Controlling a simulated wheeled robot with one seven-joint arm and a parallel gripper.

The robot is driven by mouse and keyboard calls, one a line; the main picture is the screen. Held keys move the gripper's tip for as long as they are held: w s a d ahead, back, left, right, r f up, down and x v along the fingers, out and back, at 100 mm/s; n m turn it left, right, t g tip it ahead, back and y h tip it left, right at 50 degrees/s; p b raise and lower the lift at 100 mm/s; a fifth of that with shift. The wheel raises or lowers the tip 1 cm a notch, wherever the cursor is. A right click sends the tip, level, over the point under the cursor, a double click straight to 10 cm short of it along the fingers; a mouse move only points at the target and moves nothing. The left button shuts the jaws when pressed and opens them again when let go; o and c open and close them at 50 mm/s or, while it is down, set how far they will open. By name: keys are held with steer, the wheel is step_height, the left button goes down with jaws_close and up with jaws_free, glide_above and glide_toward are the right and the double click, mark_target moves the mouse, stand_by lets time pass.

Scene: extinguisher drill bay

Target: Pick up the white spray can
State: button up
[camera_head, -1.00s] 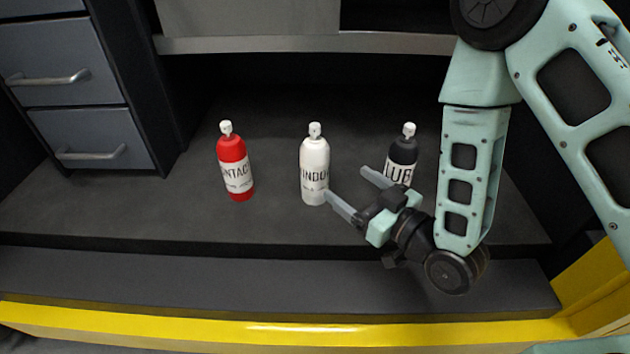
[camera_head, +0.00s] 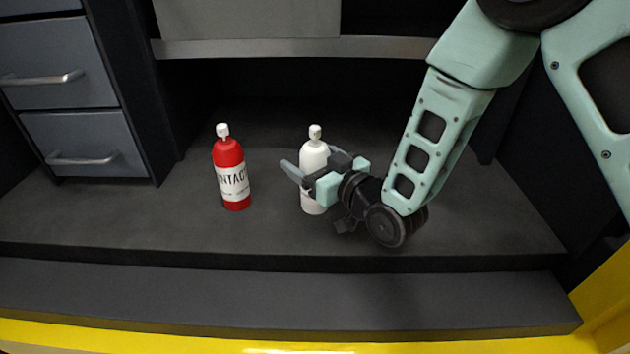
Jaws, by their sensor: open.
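The white spray can (camera_head: 314,152) stands upright on the dark shelf floor in the middle of the view. My gripper (camera_head: 306,158) is at the can's mid-height, pointing left and inward. One grey finger shows on the can's left side; the other is near its right side. The gripper covers the can's middle and label. The jaws are open, and I cannot tell whether either finger touches the can.
A red spray can (camera_head: 231,170) stands upright to the left, with a gap between it and my gripper. Grey drawers (camera_head: 83,140) are at the far left. A ledge (camera_head: 290,47) runs behind, and a yellow edge (camera_head: 130,338) is in front.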

steer(key=shift+w+a, duration=0.2)
steer(key=shift+w, duration=0.1)
steer(key=c, duration=1.3)
steer(key=shift+r, duration=0.1)
